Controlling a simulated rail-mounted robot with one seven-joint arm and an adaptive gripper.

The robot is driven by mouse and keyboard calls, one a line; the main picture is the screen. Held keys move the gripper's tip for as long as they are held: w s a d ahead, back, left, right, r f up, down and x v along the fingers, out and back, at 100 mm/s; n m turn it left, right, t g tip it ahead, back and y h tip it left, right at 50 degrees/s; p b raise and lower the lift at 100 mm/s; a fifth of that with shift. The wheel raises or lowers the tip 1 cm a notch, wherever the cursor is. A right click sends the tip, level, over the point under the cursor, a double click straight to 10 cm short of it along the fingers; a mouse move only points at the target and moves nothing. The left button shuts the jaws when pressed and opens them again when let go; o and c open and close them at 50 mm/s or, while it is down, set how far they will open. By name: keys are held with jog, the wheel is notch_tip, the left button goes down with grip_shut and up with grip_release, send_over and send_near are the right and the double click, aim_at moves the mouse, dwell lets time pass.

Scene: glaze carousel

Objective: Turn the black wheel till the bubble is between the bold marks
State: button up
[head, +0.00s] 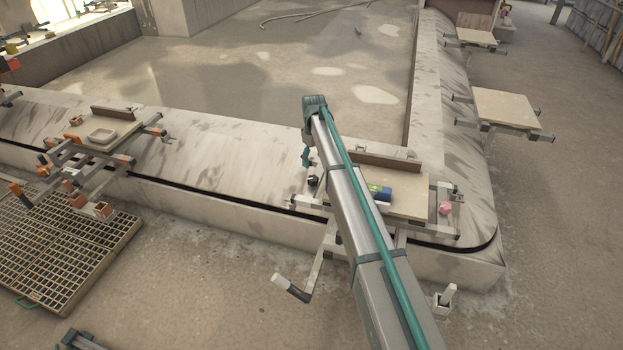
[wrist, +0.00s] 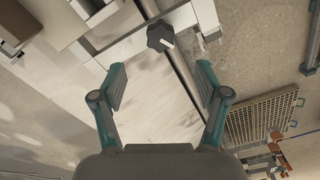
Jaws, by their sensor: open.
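The black wheel (wrist: 160,36) is a small lobed knob with a pale mark, at the top middle of the wrist view. It also shows in the head view (head: 312,181), small, just below my gripper (head: 307,158). In the wrist view my gripper (wrist: 160,80) is open and empty, its teal fingers wide apart. The wheel shows beyond the fingertips, roughly centred between them and apart from both. A blue block with a green part (head: 380,192) lies on the pale board (head: 408,202), partly behind my arm. I cannot make out a bubble or bold marks.
A pink knob (head: 445,208) sits at the board's right end. A crank handle (head: 291,288) juts out in front of the frame. Another carriage with a board and an oval dish (head: 102,136) stands at left. A floor grating (head: 62,262) lies at lower left.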

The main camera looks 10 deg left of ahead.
aim_at(313, 178)
notch_tip(313, 178, down, 10)
jog(key=shift+r, duration=0.1)
dwell(0.4)
jog(key=c, duration=1.2)
jog(key=shift+o, duration=0.2)
jog(key=shift+n, duration=0.3)
